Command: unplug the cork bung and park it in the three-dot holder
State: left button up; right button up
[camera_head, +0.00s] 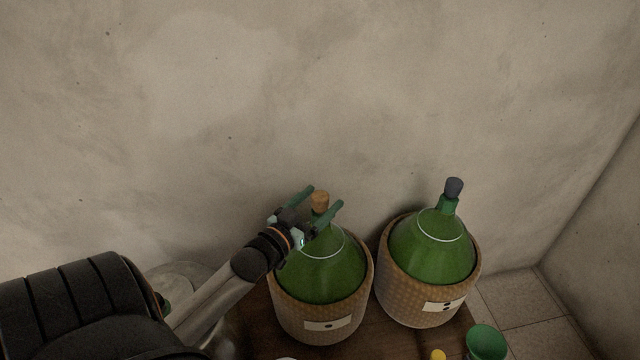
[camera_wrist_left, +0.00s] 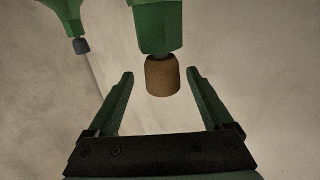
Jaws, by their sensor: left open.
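The cork bung (camera_head: 320,202) is light brown and sits in the neck of the left green demijohn (camera_head: 325,268), which stands in a wicker basket. In the left wrist view the cork (camera_wrist_left: 162,76) is still in the bottle neck (camera_wrist_left: 158,28), just ahead of the fingertips and roughly between their lines. My left gripper (camera_head: 322,197) is open, its two green fingers on either side of the cork in the head view; it also shows in the left wrist view (camera_wrist_left: 162,75). No touch shows. My right gripper is not in view. I cannot make out a three-dot holder.
A second green demijohn (camera_head: 432,250) with a dark grey bung (camera_head: 453,188) stands to the right in its basket. A green cup-like object (camera_head: 487,342) and a small yellow object (camera_head: 438,354) are at the lower right. A plain wall is close behind.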

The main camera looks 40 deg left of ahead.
pick_arm(q)
jog(key=shift+w+a+b, duration=0.2)
jog(key=shift+w, duration=0.8)
jog(key=shift+w+a+b, duration=0.15)
jog(key=shift+w, duration=0.8)
grip_shut()
